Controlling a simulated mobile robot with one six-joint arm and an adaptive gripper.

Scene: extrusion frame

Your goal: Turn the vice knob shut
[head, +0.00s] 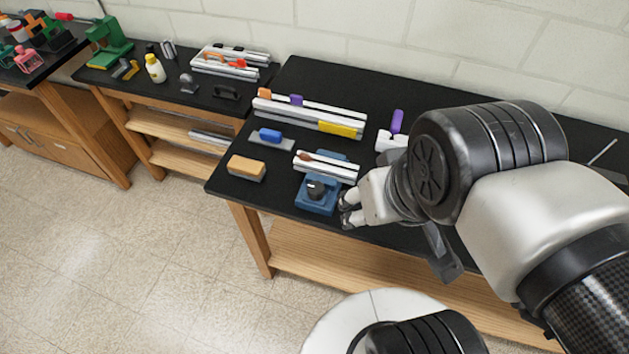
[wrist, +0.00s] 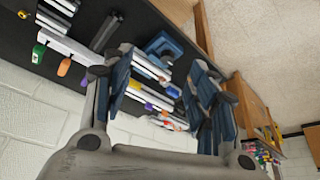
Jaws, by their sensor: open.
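The blue vice (head: 318,207) stands near the front edge of the black workbench, with its dark round knob (head: 316,189) facing the front. A silver extrusion bar (head: 335,170) lies across the vice. My gripper (head: 348,209) is just right of the vice, apart from the knob as far as I can tell. In the wrist view, my gripper (wrist: 160,65) is open with nothing between its fingers, and the vice (wrist: 163,45) shows beyond them. The knob is not clear in that view.
A wooden block with a grey base (head: 246,168), a blue-handled tool (head: 270,136) and long rails (head: 300,115) with coloured pieces lie left of and behind the vice. A white block with a purple piece (head: 397,122) stands behind my arm. Floor is clear in front.

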